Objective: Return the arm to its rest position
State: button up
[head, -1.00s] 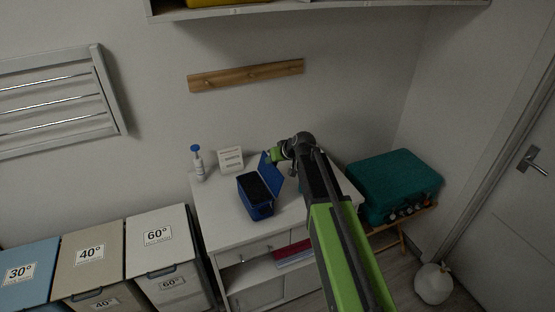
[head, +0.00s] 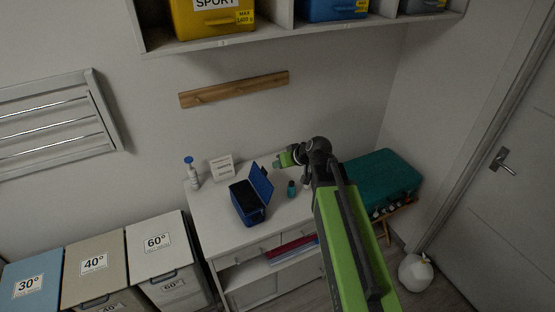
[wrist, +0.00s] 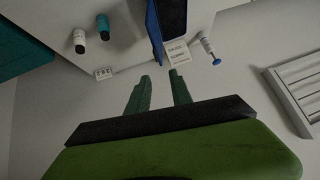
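My gripper (head: 284,160) is raised above the back part of the white cabinet top, at the end of my green and black arm. In the wrist view its two green fingers (wrist: 161,87) are apart with nothing between them, so it is open and empty. An open blue box (head: 246,208) with its lid up stands on the cabinet, left of and below the gripper in the head view. A small teal bottle (head: 291,189) stands beside the box, apart from the gripper. My arm hides part of the cabinet's right side.
The white cabinet (head: 205,215) also holds a pump bottle (head: 192,175) and a sign (head: 221,168). A teal case (head: 375,180) stands to the right. Laundry bins (head: 150,240) stand at left. A shelf with boxes (head: 215,20) and a wooden rail (head: 235,89) are above.

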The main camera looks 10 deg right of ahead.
dwell(0.4)
jog(key=s+d+f+g+h+b, duration=0.1)
jog(key=s+f+b, duration=0.3)
jog(key=f+b, duration=0.5)
jog(key=s+f+g+h+b, duration=0.1)
jog(key=s+f+b, duration=0.2)
jog(key=f+b, duration=0.6)
jog(key=s+d+f+m+g+h+p, duration=0.1)
jog(key=s+d+f+g, duration=0.4)
jog(key=s, duration=0.6)
jog(key=d+m+h, duration=0.1)
jog(key=m, duration=0.1)
jog(key=shift+s+m+h, duration=0.3)
jog(key=shift+m, duration=0.1)
